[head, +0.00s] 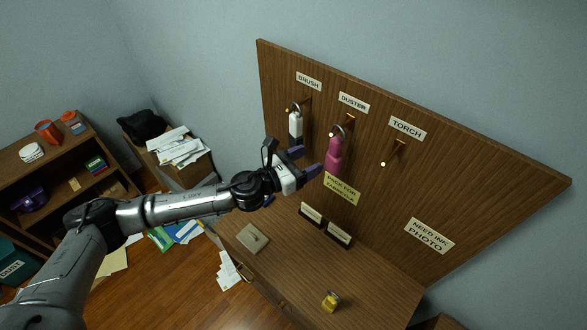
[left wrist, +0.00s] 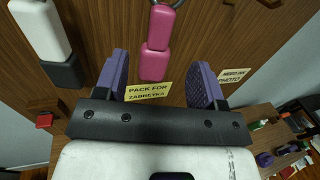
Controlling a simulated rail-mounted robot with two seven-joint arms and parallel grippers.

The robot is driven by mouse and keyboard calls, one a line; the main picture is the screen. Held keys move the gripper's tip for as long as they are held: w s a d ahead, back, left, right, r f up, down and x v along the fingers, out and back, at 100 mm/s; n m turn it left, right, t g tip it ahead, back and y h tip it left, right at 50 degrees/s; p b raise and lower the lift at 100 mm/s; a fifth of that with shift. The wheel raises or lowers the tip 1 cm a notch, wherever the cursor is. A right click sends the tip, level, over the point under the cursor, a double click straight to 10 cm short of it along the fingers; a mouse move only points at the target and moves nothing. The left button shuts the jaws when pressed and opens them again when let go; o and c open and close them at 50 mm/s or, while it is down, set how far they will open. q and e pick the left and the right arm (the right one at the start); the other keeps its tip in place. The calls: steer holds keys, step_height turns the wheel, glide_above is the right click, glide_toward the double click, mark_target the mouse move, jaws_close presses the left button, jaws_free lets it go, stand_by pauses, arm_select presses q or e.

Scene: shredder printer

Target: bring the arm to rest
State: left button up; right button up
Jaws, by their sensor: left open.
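My left arm reaches in from the left in the head view. Its gripper (head: 308,161) is open, its two purple fingers spread and empty, close in front of the wooden pegboard (head: 480,175). In the left wrist view the open fingers (left wrist: 158,80) point at the board. A pink item (head: 333,155) hangs from a ring under the DUSTER label; in the left wrist view it (left wrist: 156,45) appears above and between the fingers, not gripped. A white and dark item (head: 295,124) hangs under BRUSH. My right gripper is not in view.
The TORCH peg (head: 393,155) is empty. Below the board, a desk (head: 285,260) holds a grey-beige block (head: 252,238), two small label stands and a yellow object (head: 331,301). A shelf (head: 60,170) and a paper-topped cabinet stand at left. Papers lie on the floor.

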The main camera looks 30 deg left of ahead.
arm_select(q)
steer(key=shift+b+v, duration=0.3)
steer(key=shift+v, duration=1.7)
